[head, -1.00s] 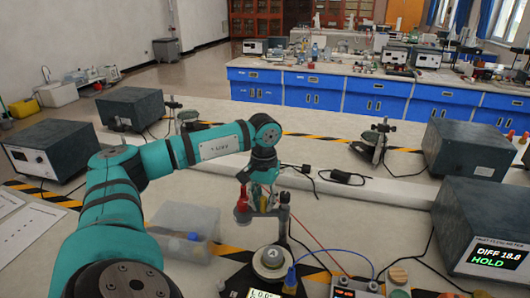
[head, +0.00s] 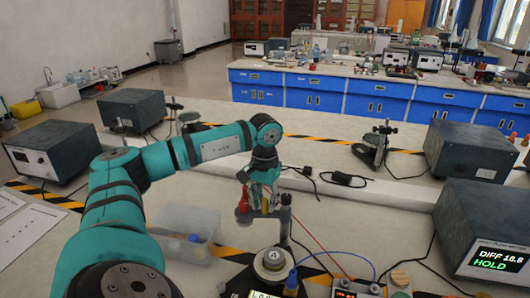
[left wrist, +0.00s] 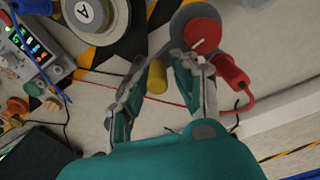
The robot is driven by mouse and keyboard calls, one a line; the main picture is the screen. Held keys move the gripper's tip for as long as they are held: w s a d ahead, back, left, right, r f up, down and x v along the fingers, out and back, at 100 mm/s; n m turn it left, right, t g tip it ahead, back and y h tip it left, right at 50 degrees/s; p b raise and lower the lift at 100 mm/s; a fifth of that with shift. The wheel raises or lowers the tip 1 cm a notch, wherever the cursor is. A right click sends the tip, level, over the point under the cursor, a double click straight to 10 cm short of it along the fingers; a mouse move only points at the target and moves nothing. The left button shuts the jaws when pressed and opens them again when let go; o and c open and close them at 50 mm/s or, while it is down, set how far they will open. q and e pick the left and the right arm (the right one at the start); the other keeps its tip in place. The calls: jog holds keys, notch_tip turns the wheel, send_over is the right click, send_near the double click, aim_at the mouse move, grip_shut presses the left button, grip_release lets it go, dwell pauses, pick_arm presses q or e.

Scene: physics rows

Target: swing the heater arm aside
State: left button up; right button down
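The heater arm's stand shows as a grey upright post (head: 284,222) at the front middle of the table. Beside it are a red-topped part (head: 243,202) and a yellow cylinder (left wrist: 157,79); how these join the heater arm is hidden. In the left wrist view a round red cap (left wrist: 202,34) sits on a grey disc near the right fingertip. My left gripper (head: 262,200) points down beside the post. Its fingers are apart in the left wrist view (left wrist: 172,72), with the yellow cylinder by the left fingertip. I cannot tell whether they touch. My right gripper is not visible.
A disc marked A (head: 272,260) stands just in front of the post. A clear plastic bin (head: 185,228) is to the left, and a meter box reading HOLD (head: 487,235) is at the right. Red and blue wires cross the front.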

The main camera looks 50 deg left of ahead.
pick_arm(q)
notch_tip(320, 180, up, 12)
dwell(0.6)
dwell(0.5)
